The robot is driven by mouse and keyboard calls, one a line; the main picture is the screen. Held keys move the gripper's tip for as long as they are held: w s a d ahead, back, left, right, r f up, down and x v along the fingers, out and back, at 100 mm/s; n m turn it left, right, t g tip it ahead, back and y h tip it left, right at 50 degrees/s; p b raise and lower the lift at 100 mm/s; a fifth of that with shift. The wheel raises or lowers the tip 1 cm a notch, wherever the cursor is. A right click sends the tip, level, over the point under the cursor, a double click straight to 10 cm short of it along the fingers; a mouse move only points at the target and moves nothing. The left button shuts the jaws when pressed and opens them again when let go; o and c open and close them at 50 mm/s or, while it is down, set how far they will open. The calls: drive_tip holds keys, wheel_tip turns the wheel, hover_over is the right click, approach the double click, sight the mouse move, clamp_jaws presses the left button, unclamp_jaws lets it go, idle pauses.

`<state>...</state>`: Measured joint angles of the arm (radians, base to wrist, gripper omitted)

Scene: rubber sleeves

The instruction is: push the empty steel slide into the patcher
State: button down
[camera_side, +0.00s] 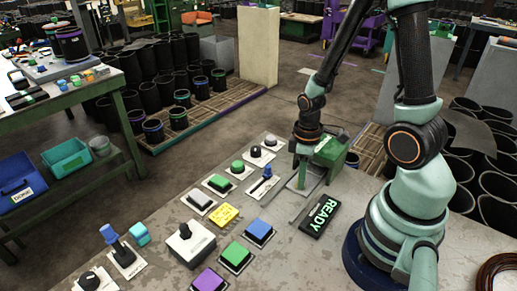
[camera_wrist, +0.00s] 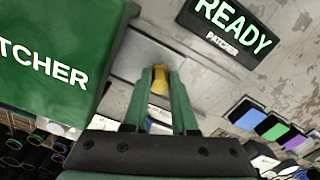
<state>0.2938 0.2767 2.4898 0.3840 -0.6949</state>
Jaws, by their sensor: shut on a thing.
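The patcher (camera_side: 333,151) is a green box at the back edge of the table, right of centre; it fills the left of the wrist view (camera_wrist: 50,55). The steel slide (camera_wrist: 135,58) is a flat grey plate beside it, and its bare top shows nothing lying on it. A thin part of the slide also shows in the side view (camera_side: 293,184). My gripper (camera_side: 302,182) points down over the slide in front of the patcher. In the wrist view its green fingers (camera_wrist: 161,78) are shut on a brass-coloured knob (camera_wrist: 159,86) at the slide. The knob's base is hidden.
A black sign (camera_side: 319,216) reading READY lies right of the slide. Several buttons, levers and coloured pads, among them a blue pad (camera_side: 259,232) and a green pad (camera_side: 235,256), cover the table to the left. Racks of black sleeves (camera_side: 190,95) stand beyond on the floor.

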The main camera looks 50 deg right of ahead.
drive_tip(key=shift+w+d, duration=0.2)
drive_tip(key=c, duration=0.9)
unclamp_jaws()
drive_tip(key=shift+o, duration=0.9)
drive_tip(key=shift+r, duration=0.1)
wheel_tip(320, 180, up, 12)
drive_tip(key=w+a+r+m+t, duration=0.2)
drive_tip(key=a+r+m+t, duration=0.2)
drive_tip(key=a+r, duration=0.4)
drive_tip(key=shift+w+r+m+t, duration=0.35)
drive_tip(key=shift+r+t, duration=0.55)
drive_tip(key=shift+r, duration=0.55)
